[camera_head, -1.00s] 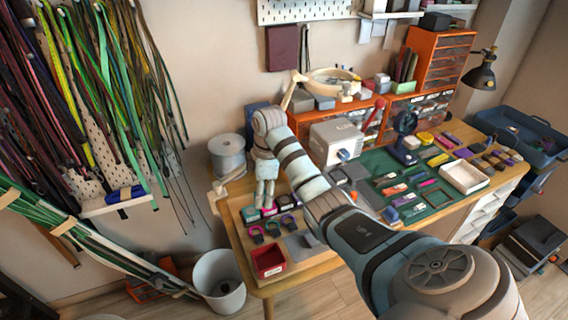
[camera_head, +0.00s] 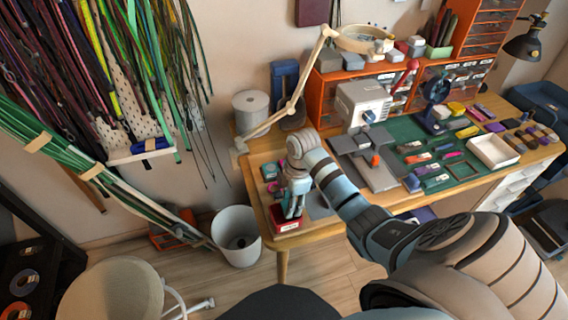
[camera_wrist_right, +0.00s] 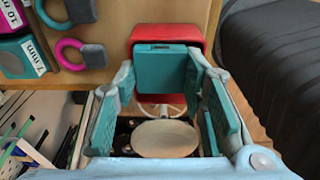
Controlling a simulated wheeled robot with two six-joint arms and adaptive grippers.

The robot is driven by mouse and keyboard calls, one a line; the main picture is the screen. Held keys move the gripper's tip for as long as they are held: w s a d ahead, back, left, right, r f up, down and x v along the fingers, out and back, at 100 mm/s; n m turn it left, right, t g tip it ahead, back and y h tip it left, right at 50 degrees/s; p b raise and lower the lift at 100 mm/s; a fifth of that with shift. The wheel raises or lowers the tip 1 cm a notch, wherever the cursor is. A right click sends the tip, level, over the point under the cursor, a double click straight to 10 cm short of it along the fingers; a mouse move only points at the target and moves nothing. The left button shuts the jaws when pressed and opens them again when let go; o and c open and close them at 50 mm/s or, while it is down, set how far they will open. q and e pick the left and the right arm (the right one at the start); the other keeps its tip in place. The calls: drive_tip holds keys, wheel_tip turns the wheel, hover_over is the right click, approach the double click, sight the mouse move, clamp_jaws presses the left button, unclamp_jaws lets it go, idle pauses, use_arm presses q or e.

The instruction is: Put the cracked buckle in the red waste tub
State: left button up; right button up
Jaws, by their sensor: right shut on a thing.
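The red waste tub (camera_head: 284,226) sits at the near left corner of the workbench. Its red wall (camera_wrist_right: 195,35) also shows in the right wrist view. My right gripper (camera_head: 293,214) points down at the tub, its fingertips just above or at the opening. In the right wrist view, its fingers (camera_wrist_right: 163,85) are shut on a teal block-like piece (camera_wrist_right: 165,68), which I take for the cracked buckle. It overlaps the tub in the picture. I cannot make out a crack, or whether it touches the tub. My left gripper is not in view.
Pink (camera_wrist_right: 70,53) and teal (camera_wrist_right: 66,12) buckles lie beside the tub. A grey bin (camera_head: 236,243) stands on the floor by the bench, near a round cream thing (camera_head: 110,290). A lamp arm (camera_head: 310,78) and a white machine (camera_head: 362,105) stand behind my right arm.

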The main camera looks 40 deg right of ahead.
drive_tip(key=o, duration=0.8)
drive_tip(key=shift+r, duration=0.1)
drive_tip(key=shift+o, duration=0.2)
drive_tip(key=r, duration=0.5)
drive_tip(key=d+r, duration=0.1)
drive_tip(key=r, duration=0.1)
drive_tip(key=shift+r, duration=0.25)
drive_tip(key=shift+s, duration=0.1)
